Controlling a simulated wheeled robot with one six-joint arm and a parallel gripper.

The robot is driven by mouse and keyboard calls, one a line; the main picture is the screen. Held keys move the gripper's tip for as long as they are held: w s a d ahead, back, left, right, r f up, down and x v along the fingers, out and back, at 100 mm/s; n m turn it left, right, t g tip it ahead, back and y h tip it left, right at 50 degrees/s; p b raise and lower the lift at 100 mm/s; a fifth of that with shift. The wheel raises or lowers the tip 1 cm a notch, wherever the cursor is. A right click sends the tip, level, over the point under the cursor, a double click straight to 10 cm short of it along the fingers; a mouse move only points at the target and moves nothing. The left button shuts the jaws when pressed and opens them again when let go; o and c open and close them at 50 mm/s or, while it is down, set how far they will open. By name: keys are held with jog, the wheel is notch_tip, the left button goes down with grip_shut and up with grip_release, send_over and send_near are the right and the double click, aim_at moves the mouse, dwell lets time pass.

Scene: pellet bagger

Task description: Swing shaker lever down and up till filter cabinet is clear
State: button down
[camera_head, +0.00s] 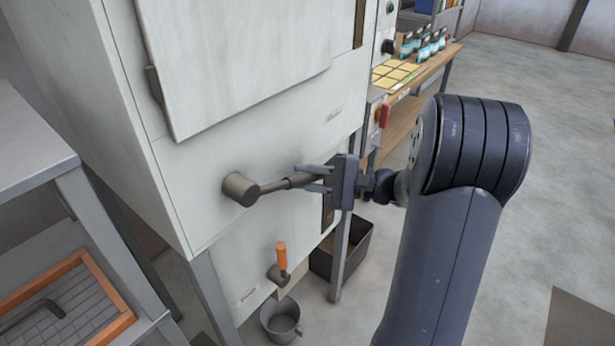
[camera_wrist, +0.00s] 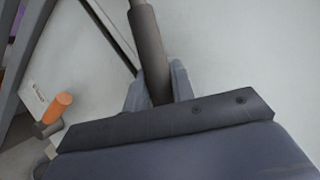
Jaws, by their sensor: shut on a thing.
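The filter cabinet (camera_head: 225,125) is a large pale metal box on legs. The shaker lever (camera_head: 271,189) sticks out from a round dark hub (camera_head: 240,189) on the cabinet's front and points right, tilted slightly up. My gripper (camera_head: 316,179) is shut on the lever's dark grip, with a finger on either side of it. In the wrist view the dark grip (camera_wrist: 148,50) runs down between the two fingers (camera_wrist: 155,85). The end of the grip is hidden by my gripper. The cabinet's inside is not visible.
An orange-handled valve (camera_head: 281,257) sits low on the cabinet, above a grey bucket (camera_head: 281,320). A dark bin (camera_head: 343,251) stands behind the cabinet leg. A bench with bottles (camera_head: 423,43) is at the back right. A grey table (camera_head: 30,150) stands left. Open floor lies right.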

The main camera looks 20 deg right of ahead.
jog(key=shift+r, duration=0.1)
jog(key=shift+w+d+r+n, duration=0.15)
jog(key=shift+d+r+n, duration=0.1)
jog(key=shift+r+n, duration=0.45)
jog(key=r+n+h, duration=0.1)
jog(key=r, duration=0.1)
jog(key=r+n, duration=0.1)
jog(key=r, duration=0.1)
jog(key=r+n+h+b, duration=0.1)
jog(key=r, duration=0.2)
jog(key=shift+w+d+r+h, duration=0.1)
jog(key=shift+w+d+h, duration=0.1)
jog(key=shift+h, duration=0.1)
jog(key=shift+s+a+r+n+h, duration=0.15)
jog(key=shift+r+n+h, duration=0.25)
jog(key=shift+r+n, duration=0.5)
jog(key=shift+r, duration=0.15)
jog(key=c, duration=1.2)
grip_release()
jog(key=shift+g, duration=0.3)
jog(key=v, duration=1)
jog(key=shift+s+d+b, duration=0.2)
jog(key=shift+d+b, duration=0.15)
jog(key=shift+b, duration=0.1)
